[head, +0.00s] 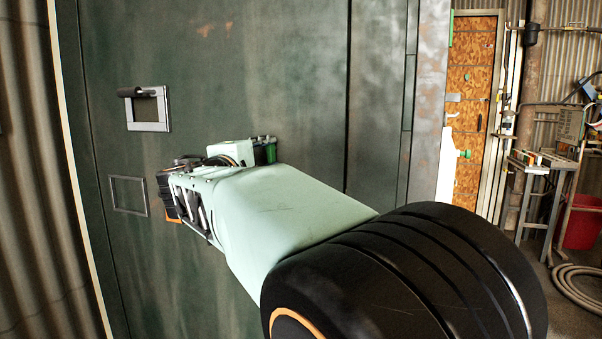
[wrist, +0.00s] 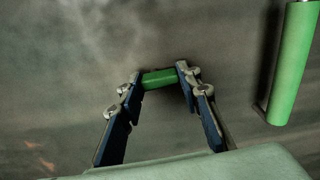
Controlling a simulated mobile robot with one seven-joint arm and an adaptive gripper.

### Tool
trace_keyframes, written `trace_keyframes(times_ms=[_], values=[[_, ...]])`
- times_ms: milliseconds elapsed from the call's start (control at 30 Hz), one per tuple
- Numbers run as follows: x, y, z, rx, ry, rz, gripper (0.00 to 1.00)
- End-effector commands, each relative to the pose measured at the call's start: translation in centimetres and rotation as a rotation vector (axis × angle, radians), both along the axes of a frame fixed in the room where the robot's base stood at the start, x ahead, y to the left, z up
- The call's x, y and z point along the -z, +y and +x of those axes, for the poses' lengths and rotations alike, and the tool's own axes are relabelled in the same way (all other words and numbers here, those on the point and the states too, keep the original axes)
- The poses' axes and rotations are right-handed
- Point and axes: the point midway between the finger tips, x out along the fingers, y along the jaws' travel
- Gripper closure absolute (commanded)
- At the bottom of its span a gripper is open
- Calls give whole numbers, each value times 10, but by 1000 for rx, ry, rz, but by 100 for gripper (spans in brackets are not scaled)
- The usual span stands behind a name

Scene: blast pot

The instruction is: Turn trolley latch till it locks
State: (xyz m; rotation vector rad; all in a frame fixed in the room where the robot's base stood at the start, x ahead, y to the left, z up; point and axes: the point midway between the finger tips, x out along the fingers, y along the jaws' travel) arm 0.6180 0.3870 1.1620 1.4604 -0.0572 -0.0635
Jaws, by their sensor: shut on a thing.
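In the wrist view, my gripper (wrist: 160,76) is shut on a short green piece, which looks like the latch (wrist: 159,79). The latch lies nearly level between the two fingertips, close against a dull grey-green metal surface. A longer green bar (wrist: 293,62) stands upright to the right, apart from my fingers. In the head view, my arm reaches to a large dark green metal panel (head: 270,70). My fingertips and the latch cannot be made out there. Small green and dark parts (head: 264,151) show just behind my arm.
The panel has a framed recess with a dark handle (head: 148,108) and an empty rectangular frame (head: 129,195) at left. A corrugated wall (head: 28,170) stands far left. At right are a wooden door (head: 472,110), a small table (head: 545,165), a red bin (head: 583,222) and a coiled hose (head: 575,285).

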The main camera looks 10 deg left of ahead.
Motion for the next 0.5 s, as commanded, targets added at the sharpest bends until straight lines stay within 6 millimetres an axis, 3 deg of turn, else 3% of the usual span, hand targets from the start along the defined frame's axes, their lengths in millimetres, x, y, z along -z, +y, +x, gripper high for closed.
trace_keyframes(times_ms=[500], values=[[1, 1, 0, 0, -8, 127, 93]])
